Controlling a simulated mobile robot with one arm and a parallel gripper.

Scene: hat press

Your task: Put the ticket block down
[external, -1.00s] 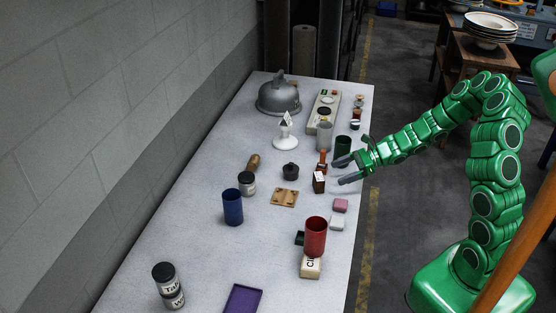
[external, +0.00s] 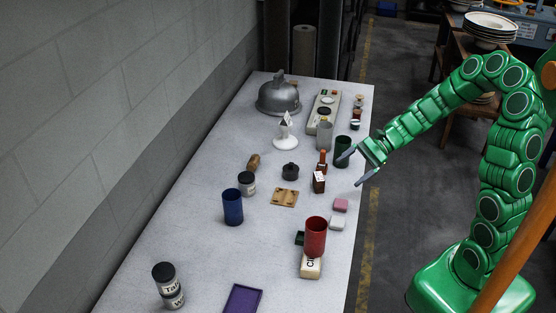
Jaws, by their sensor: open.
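The ticket block appears to be the small dark brown block with a pale marked top (external: 319,182). It stands upright on the light grey table (external: 200,262), right of the wooden board with round marks. My gripper (external: 352,169) is open and empty, at the table's right edge. Its fingers point left toward the block, with a clear gap between them and it. Nothing hides the block.
An orange-brown handled stamp (external: 322,163) stands just behind the block. A dark green cup (external: 342,150) is close to my upper finger. Pink (external: 340,205) and white (external: 337,223) blocks lie in front, near a red cup (external: 315,236). The wooden board (external: 284,197) lies left.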

